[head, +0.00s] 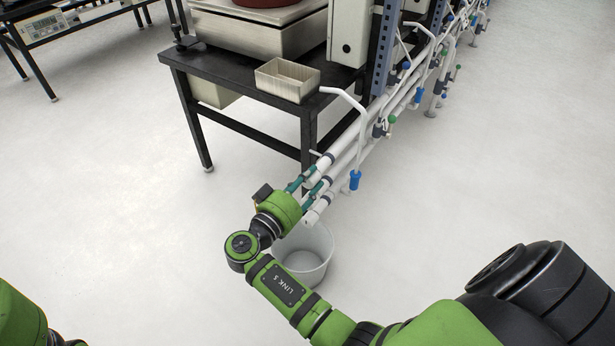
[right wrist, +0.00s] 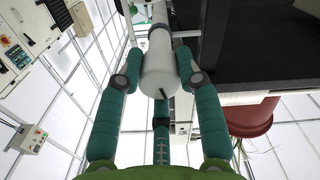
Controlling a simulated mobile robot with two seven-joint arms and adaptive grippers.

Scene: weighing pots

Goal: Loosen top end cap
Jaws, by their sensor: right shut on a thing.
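The top end cap is the white cylindrical end of the upper white pipe (head: 319,167). In the right wrist view the white end cap (right wrist: 160,72) points towards the camera, with a small dark slot in its face. The teal fingers of my right gripper (head: 307,184) are closed around it from both sides, with a third finger below. They also show in the right wrist view (right wrist: 159,60). The lower pipe's white end (head: 314,213) sits just below, apart from the grip. My left gripper is out of view.
A clear bucket (head: 321,268) stands on the floor below the pipe ends, partly behind my right arm. A black table (head: 228,82) carries an open metal tray (head: 287,80). A valve with a blue handle (head: 355,180) hangs beside the pipes. The left floor is clear.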

